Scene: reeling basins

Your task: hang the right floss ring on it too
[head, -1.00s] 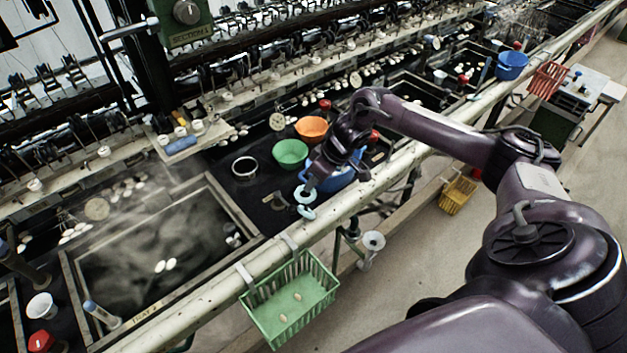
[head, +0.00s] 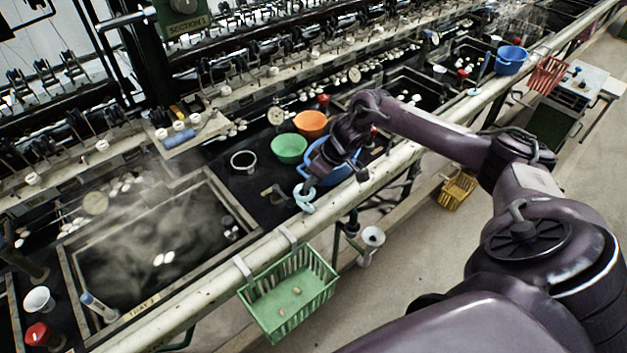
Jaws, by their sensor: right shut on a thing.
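My right gripper (head: 313,177) reaches in from the right over the bench edge, beside the blue basin. It is shut on a pale blue floss ring (head: 302,188) just below its fingertips. A second pale blue ring shape (head: 303,206) shows directly under the first, by the pale rail. The two overlap or nearly touch; I cannot tell whether they are linked or what bears the lower one. A small grey-brown bracket (head: 275,195) stands on the dark bench to their left. My left gripper is not in view.
A blue basin (head: 342,172), a green bowl (head: 289,149) and an orange bowl (head: 311,124) stand close behind the gripper. The long pale rail (head: 375,186) runs along the front. A green basket (head: 290,292) hangs from it. A steaming basin lies left.

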